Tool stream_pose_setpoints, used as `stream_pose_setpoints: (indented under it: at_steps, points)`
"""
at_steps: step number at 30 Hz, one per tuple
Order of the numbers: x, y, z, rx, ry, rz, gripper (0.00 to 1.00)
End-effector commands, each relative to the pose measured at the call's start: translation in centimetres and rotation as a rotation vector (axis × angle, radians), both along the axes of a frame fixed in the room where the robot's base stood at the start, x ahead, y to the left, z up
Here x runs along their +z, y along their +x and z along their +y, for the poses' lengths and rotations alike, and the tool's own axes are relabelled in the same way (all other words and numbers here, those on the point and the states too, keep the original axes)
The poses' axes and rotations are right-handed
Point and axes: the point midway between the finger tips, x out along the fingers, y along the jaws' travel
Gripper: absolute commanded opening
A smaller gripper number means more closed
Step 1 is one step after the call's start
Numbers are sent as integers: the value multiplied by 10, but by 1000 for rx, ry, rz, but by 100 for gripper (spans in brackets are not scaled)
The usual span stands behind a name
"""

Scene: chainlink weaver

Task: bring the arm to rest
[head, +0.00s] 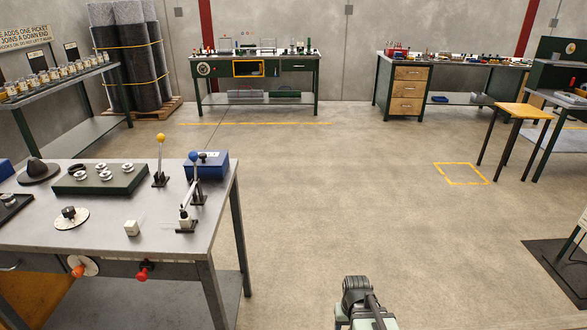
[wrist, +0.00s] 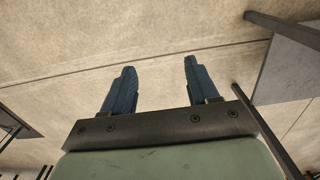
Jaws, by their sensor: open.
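My gripper (wrist: 160,82) shows in the wrist view with its two blue-grey fingers apart and nothing between them. In the head view a part of my arm (head: 362,305) shows at the bottom, right of the middle, over open floor. The fingers themselves cannot be made out in the head view. My arm stands apart from the metal workbench (head: 205,225) on the left and touches nothing that I can see.
The left workbench carries a dark green tray (head: 100,179) with rings, a blue box (head: 206,166) and levers with a yellow knob (head: 160,138) and a blue knob (head: 194,156). A wooden-topped stool (head: 521,111) stands at the right. The middle floor is clear.

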Motion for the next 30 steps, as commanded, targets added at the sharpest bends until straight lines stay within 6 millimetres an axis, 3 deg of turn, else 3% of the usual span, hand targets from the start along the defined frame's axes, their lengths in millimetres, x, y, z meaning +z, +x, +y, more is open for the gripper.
stream_pose_setpoints:
  at_steps: [11,21,30]
  points:
    - [-62,-57,1,0,-2,136,59]
    - [-127,-141,0,-1,-2,307,59]
    - [-171,-222,0,-3,-2,458,59]
